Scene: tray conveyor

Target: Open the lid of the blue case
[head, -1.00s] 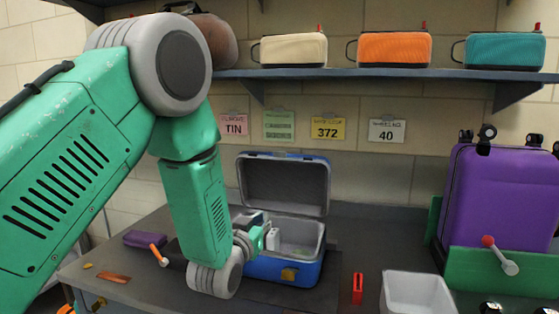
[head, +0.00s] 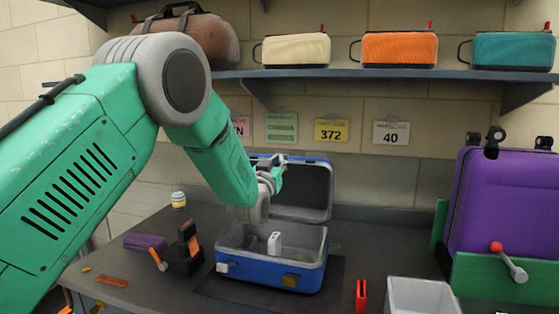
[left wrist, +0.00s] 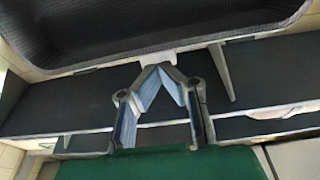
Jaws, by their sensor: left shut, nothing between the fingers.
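The blue case (head: 270,275) stands on the grey bench, its grey interior open to view with a small white item (head: 274,243) inside. Its lid (head: 303,187) stands upright at the back, dark inside with a blue rim. The lid's left part is hidden behind my left arm. My left gripper (head: 277,170) is in front of the lid, high above the case body. In the left wrist view its fingertips (left wrist: 160,70) meet, shut and empty, just below a dark textured shell that looks like the lid. I cannot tell whether they touch it. My right gripper is out of view.
A white bin (head: 420,295) and a red item (head: 361,295) stand to the right. A purple suitcase (head: 505,205) stands in a green holder with a red-knobbed lever (head: 510,262). A black stand (head: 184,255) is left of the case. A shelf (head: 400,73) with bags overhangs the bench.

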